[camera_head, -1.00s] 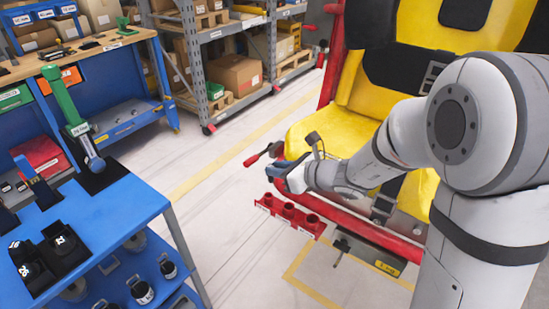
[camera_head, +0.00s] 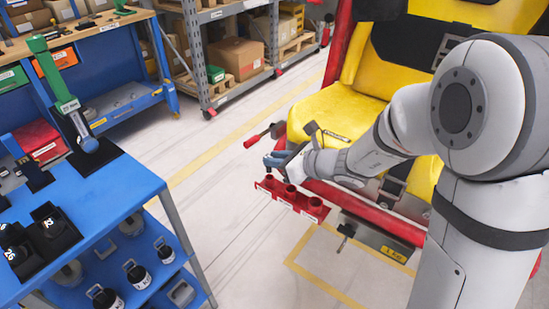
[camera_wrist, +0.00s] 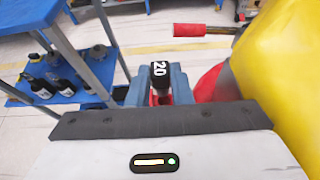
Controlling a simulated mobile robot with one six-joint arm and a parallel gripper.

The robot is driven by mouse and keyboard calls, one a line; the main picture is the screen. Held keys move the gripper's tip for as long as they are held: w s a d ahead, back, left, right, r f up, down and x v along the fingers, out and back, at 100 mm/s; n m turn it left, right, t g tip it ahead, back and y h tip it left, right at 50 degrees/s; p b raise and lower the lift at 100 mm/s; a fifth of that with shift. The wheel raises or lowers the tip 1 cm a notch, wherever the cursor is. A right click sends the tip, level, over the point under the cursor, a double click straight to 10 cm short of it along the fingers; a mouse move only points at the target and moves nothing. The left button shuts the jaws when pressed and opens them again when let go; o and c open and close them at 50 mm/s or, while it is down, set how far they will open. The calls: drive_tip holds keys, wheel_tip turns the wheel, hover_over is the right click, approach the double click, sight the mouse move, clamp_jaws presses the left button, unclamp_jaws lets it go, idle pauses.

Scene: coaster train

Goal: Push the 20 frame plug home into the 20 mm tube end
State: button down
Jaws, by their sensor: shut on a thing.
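My gripper (camera_head: 275,160) is at the front left corner of the yellow seat, just above the red rack (camera_head: 303,204) with its red sockets. In the wrist view its blue fingers (camera_wrist: 160,84) are shut on a black plug marked 20 (camera_wrist: 160,70). A red part (camera_wrist: 158,98) shows between the fingers below the plug. I cannot tell whether it is the 20 mm tube end, or how far the plug sits in it. In the head view the plug is too small to make out.
A red-handled lever (camera_head: 262,136) sticks out left of the seat (camera_head: 330,105), close to my gripper; its red grip (camera_wrist: 200,29) also shows in the wrist view. A blue cart (camera_head: 110,215) with black marked holders stands left. Floor lies clear between cart and rack.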

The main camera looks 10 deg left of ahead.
drive_tip(key=shift+f, duration=0.2)
idle(0.3)
drive_tip(key=shift+f+b, duration=0.6)
drive_tip(key=shift+b, duration=0.2)
drive_tip(key=shift+d+f+b, duration=0.1)
drive_tip(key=shift+f+b, duration=1.25)
drive_tip(key=shift+b, duration=0.25)
idle(0.6)
drive_tip(key=c, duration=0.5)
unclamp_jaws()
drive_tip(key=shift+o, duration=0.2)
drive_tip(key=shift+d, duration=0.1)
drive_tip(key=shift+p+v, duration=0.7)
drive_tip(key=shift+v, duration=1.1)
drive_tip(key=shift+c, duration=0.2)
drive_tip(key=shift+o, duration=0.4)
drive_tip(key=shift+p+v, duration=0.55)
drive_tip(key=shift+v, duration=1.05)
drive_tip(key=shift+r, duration=0.1)
